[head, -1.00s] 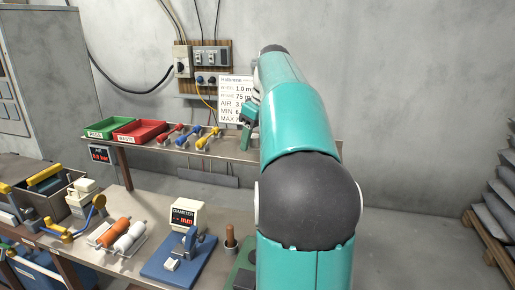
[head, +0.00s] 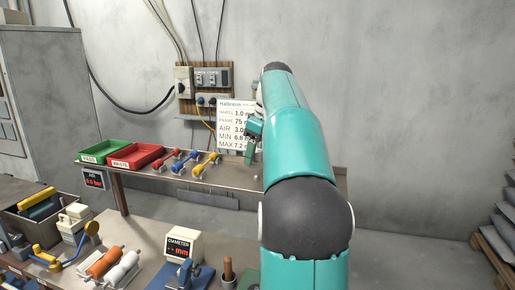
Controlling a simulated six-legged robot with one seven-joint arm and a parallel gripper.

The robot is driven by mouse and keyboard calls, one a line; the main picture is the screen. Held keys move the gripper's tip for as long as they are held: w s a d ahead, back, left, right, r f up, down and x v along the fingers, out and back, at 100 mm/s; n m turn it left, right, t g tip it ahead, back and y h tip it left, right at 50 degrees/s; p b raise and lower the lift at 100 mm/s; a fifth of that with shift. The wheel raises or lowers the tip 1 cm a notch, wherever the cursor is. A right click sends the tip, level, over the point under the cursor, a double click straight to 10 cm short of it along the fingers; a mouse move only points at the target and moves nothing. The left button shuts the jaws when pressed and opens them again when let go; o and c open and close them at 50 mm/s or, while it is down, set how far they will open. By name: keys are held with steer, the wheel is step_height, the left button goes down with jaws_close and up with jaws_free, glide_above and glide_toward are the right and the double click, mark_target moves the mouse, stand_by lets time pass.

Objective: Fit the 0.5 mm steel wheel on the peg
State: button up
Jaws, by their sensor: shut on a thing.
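My teal arm fills the middle right of the head view and reaches up and away over the shelf. A small green and dark part of it shows at its left edge, in front of the sign. The fingers of my gripper cannot be made out, and neither can anything held in them. I cannot identify the 0.5 mm steel wheel or the peg in this view. Several tools with red, blue and yellow handles (head: 187,161) lie on the shelf (head: 225,182), too small to tell more.
A green tray (head: 92,153) and a red tray (head: 137,157) stand on the shelf. A sign (head: 230,112) hangs behind it. On the lower bench are a diameter display (head: 182,247), a blue device (head: 186,276) and orange and white rollers (head: 105,262). Stacked sheets (head: 497,235) stand far right.

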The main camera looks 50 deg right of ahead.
mark_target(257, 175)
steer(key=shift+w+a+f, duration=0.1)
steer(key=shift+w+f, duration=0.05)
steer(key=shift+f, duration=0.15)
steer(key=shift+s+f, duration=0.2)
steer(key=shift+w+f, duration=0.1)
steer(key=shift+f, duration=1.35)
steer(key=shift+f, duration=0.3)
steer(key=o, duration=1.1)
steer(key=shift+o, duration=0.2)
steer(key=v, duration=1.3)
steer(key=shift+r, duration=0.4)
